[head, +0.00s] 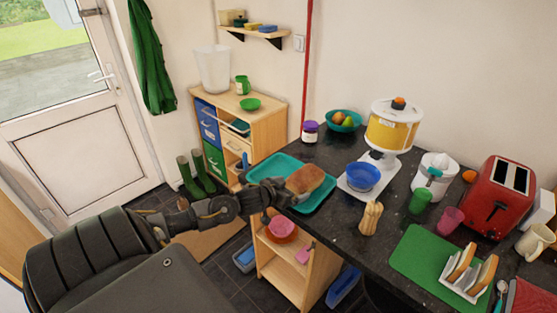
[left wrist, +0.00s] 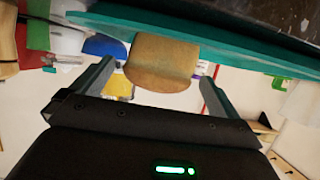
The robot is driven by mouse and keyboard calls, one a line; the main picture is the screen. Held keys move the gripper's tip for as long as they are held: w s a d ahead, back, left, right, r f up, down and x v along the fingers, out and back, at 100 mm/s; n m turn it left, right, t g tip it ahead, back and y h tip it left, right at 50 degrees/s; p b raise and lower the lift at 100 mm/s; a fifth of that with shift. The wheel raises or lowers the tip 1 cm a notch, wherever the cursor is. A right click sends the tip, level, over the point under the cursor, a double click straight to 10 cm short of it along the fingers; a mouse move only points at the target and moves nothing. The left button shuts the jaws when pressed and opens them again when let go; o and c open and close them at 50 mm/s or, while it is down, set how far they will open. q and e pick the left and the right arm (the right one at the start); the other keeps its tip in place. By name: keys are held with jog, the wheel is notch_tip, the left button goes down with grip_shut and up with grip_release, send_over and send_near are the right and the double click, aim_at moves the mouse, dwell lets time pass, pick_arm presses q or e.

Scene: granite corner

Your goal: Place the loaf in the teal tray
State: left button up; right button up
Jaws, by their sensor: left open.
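The brown loaf (head: 305,179) sits in the teal tray (head: 264,171) on the dark countertop, towards the tray's right half. My left gripper (head: 281,192) is at the near left side of the loaf, over the tray's near edge. In the left wrist view, which is upside down, the loaf (left wrist: 163,64) rests on the tray (left wrist: 240,50). The open fingers of my left gripper (left wrist: 157,75) stand apart on either side of the loaf's near end, with gaps showing. My right gripper is not in view.
Right of the tray, a blue bowl (head: 363,177) stands under a yellow dispenser (head: 390,132). A bundle of pale sticks (head: 371,218) stands near the counter's front edge. A green mat (head: 428,258), cups and a red toaster (head: 497,198) occupy the right side.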

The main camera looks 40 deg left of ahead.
pick_arm(q)
jog(key=v, duration=0.8)
jog(key=shift+b, duration=0.4)
